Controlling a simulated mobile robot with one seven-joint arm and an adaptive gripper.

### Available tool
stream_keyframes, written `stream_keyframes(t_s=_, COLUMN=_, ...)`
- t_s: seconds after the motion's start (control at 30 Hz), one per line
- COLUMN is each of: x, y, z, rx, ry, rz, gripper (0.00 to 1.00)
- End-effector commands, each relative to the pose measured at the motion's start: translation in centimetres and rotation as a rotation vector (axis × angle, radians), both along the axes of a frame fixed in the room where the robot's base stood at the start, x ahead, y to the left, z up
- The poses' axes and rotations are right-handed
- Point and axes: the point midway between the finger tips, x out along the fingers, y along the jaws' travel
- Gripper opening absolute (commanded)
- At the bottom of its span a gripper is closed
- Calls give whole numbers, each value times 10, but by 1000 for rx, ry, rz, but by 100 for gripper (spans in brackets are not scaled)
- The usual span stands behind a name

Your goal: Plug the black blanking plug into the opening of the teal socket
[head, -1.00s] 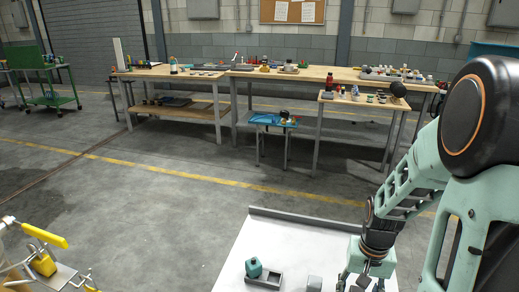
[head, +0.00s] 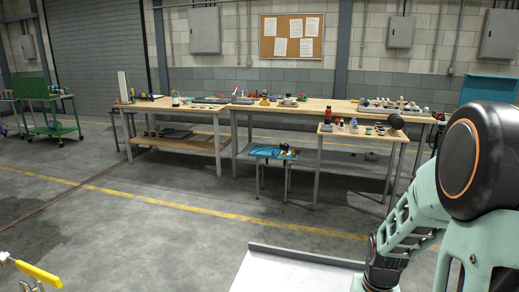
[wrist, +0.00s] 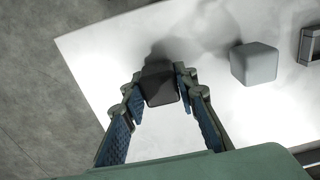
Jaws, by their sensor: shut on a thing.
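My gripper (wrist: 160,82) shows in the wrist view, its two blue-padded fingers shut on the black blanking plug (wrist: 159,87). The plug looks like a dark block with rounded edges, held between the fingertips over the white tabletop. Whether it touches the tabletop is unclear. The teal socket is not visible in either view now. In the head view my gripper is below the frame.
A light grey rounded block (wrist: 253,64) stands on the white table (wrist: 105,60), right of the plug. A grey box-like thing (wrist: 309,45) is cut off at the right edge. Long workbenches (head: 290,103) stand far back across open floor.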

Motion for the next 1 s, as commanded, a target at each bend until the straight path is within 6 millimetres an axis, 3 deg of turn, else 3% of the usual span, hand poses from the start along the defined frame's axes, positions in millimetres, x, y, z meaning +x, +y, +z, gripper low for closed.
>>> stream_keyframes(t_s=0.43, x=0, y=0, z=40, rx=0, ry=-1, rz=0, gripper=0)
stream_keyframes(t_s=0.67, x=1, y=1, z=47, rx=0, ry=1, rz=4, gripper=0)
stream_keyframes(t_s=1.0, x=17, y=34, z=75, rx=3, ry=4, rz=92, gripper=0)
